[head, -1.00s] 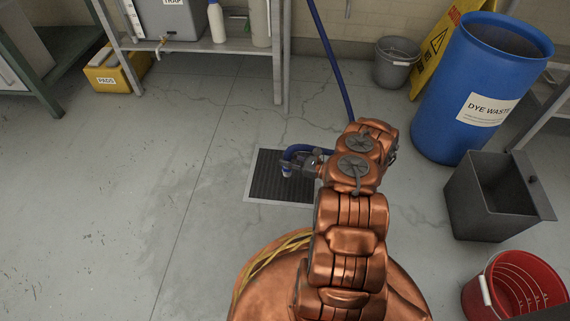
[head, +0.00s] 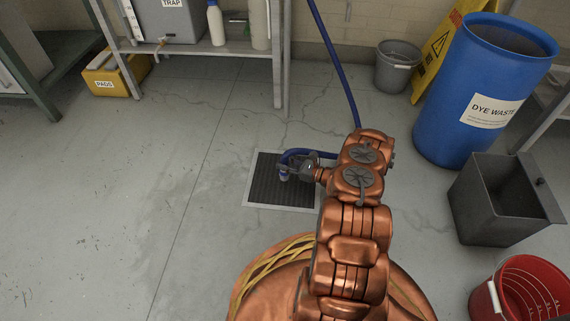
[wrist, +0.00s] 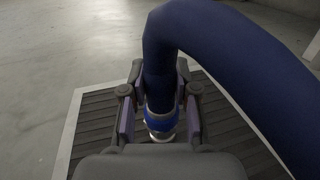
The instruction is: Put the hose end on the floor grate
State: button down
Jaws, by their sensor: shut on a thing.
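The blue hose (head: 337,78) comes down from the top of the head view and passes behind my arm. Its end (head: 284,175) has a pale fitting and points down over the dark floor grate (head: 268,196), which has a light frame. My gripper (head: 289,168) is shut on the hose near this end. In the wrist view the hose (wrist: 165,60) bends down between the fingers (wrist: 160,112), with a blue and metal fitting (wrist: 160,124) below. The grate (wrist: 98,125) lies under it. Whether the fitting touches the grate cannot be told.
A blue dye waste drum (head: 470,95), a grey open bin (head: 500,205) and a red bucket (head: 520,295) stand at the right. A grey bucket (head: 397,68) is by the wall. A metal shelf (head: 200,47) stands at the back. The floor left of the grate is clear.

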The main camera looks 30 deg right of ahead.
jog(key=c, duration=0.9)
grip_release()
jog(key=shift+f, duration=0.1)
